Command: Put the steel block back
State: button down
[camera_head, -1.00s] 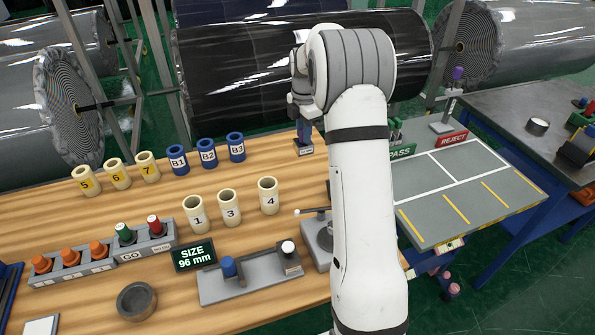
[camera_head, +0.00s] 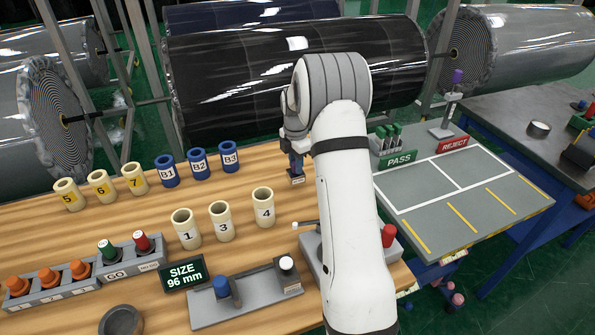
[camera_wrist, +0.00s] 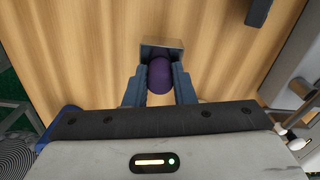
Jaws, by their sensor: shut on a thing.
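My gripper (camera_wrist: 159,82) is shut on the purple rounded knob of a grey block in the wrist view. The block (camera_wrist: 162,43) shows beyond the fingertips, over bare wood. In the head view my gripper (camera_head: 296,160) points down behind the cream tubes, with the block (camera_head: 297,180) beneath it showing a small pale label. I cannot tell whether the block touches the table. My arm hides part of the bench in the head view.
Cream tubes (camera_head: 222,221) and blue tubes (camera_head: 198,161) stand left of my gripper. A grey fixture (camera_head: 215,312) and a size display (camera_head: 183,272) sit nearer. A grey PASS/REJECT board (camera_head: 470,190) lies right. Black wrapped roll (camera_head: 230,80) is behind; bare wood surrounds the block.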

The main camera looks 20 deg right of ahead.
jog(key=shift+f+p, duration=0.3)
jog(key=shift+f, duration=1.4)
jog(key=shift+f, duration=0.15)
jog(key=c, duration=1.7)
grip_release()
jog(key=shift+f, duration=0.15)
jog(key=o, duration=0.5)
